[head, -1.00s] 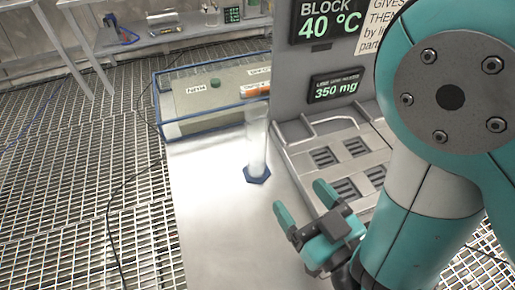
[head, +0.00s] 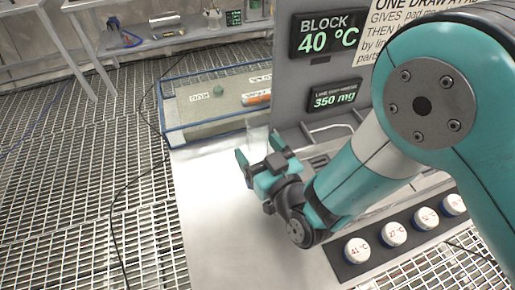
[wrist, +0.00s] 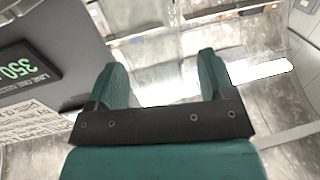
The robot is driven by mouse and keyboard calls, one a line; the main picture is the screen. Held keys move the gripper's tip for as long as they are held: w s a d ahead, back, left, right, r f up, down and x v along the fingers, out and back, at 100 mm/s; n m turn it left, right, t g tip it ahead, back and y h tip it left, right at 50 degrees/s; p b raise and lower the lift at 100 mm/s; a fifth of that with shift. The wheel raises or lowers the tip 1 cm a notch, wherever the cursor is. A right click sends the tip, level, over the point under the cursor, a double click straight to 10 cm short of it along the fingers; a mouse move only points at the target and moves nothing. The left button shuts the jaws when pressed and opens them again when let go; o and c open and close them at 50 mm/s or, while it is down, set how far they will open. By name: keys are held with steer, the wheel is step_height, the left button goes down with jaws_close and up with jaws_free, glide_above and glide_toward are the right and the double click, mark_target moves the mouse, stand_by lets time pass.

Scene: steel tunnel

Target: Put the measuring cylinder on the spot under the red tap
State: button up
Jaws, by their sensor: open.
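The measuring cylinder (head: 257,136) is clear and stands upright on the pale bench. In the head view its upper part shows just behind my gripper (head: 258,152), and its blue base is hidden. My gripper is open, with its teal fingers around or just in front of the cylinder; I cannot tell which. In the wrist view a clear, glassy shape (wrist: 155,50) lies between and beyond the spread fingers of my gripper (wrist: 158,64). The red tap and the spot under it are not visible in either view.
A grey panel (head: 345,75) with lit displays stands right of the cylinder. A dark rack (head: 345,268) with several white labelled caps is at lower right. The bench's front left (head: 225,235) is clear.

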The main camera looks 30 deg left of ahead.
steer(key=shift+w+a+r+p, duration=0.25)
steer(key=shift+w+a+p, duration=0.2)
steer(key=shift+a+p, duration=0.35)
steer(key=shift+w+a+f, duration=0.1)
steer(key=shift+a+f, duration=0.1)
steer(key=shift+f, duration=0.05)
steer(key=c, duration=1.1)
steer(key=shift+c, duration=0.2)
